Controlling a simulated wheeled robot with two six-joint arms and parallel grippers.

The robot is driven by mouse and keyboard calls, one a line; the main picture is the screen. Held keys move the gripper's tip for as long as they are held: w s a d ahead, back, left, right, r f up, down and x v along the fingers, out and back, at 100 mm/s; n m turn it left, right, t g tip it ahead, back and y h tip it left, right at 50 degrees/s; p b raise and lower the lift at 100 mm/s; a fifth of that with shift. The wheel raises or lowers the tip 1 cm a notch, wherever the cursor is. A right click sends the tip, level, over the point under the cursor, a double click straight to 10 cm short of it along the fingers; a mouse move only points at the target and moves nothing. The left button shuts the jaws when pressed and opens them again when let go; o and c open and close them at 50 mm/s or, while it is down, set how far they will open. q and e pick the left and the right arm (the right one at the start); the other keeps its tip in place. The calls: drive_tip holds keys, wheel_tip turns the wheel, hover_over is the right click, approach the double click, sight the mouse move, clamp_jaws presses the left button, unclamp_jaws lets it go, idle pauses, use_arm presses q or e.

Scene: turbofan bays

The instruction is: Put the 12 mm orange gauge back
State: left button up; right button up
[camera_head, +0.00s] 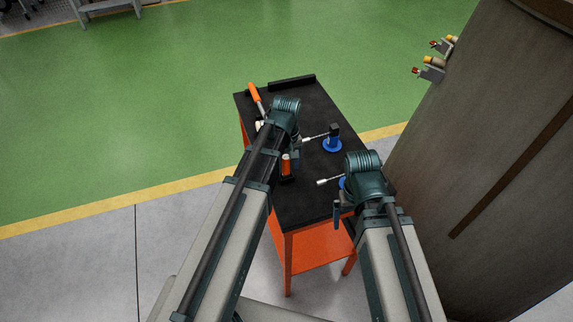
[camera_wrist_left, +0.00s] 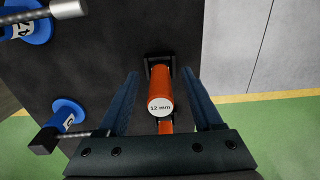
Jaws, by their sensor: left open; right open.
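The orange gauge (camera_wrist_left: 161,85) has a white end marked "12 mm" in the left wrist view. It lies between the spread fingers of my left gripper (camera_wrist_left: 160,76), with gaps on both sides. Its far end meets a black holder (camera_wrist_left: 159,62); I cannot tell how deeply it sits there. In the head view the orange gauge (camera_head: 286,164) shows beside my left arm, which partly hides this area. My left gripper is open. My right gripper (camera_head: 341,213) is open and empty over the table's right front edge.
The black-topped table (camera_head: 305,208) carries two blue-based stands (camera_head: 332,144) with silver rods, right of my left gripper. An orange-handled tool (camera_head: 254,95) and a black bar (camera_head: 292,83) are at the back. A large grey curved body (camera_head: 470,150) rises at right.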

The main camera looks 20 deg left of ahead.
use_arm(q)
wheel_tip(320, 180, up, 12)
drive_tip(key=p, duration=1.1)
drive_tip(key=s+d+f+m+b, duration=0.2)
drive_tip(key=s+d+m, duration=0.3)
drive_tip(key=s, duration=0.2)
drive_tip(key=s+d+f+m+y+b, duration=0.1)
drive_tip(key=s+d+f+m+b, duration=0.2)
drive_tip(key=s+d+m, duration=0.2)
drive_tip(key=shift+s+d+m, duration=0.15)
drive_tip(key=shift+s+m, duration=0.15)
drive_tip(key=shift+s, duration=0.75)
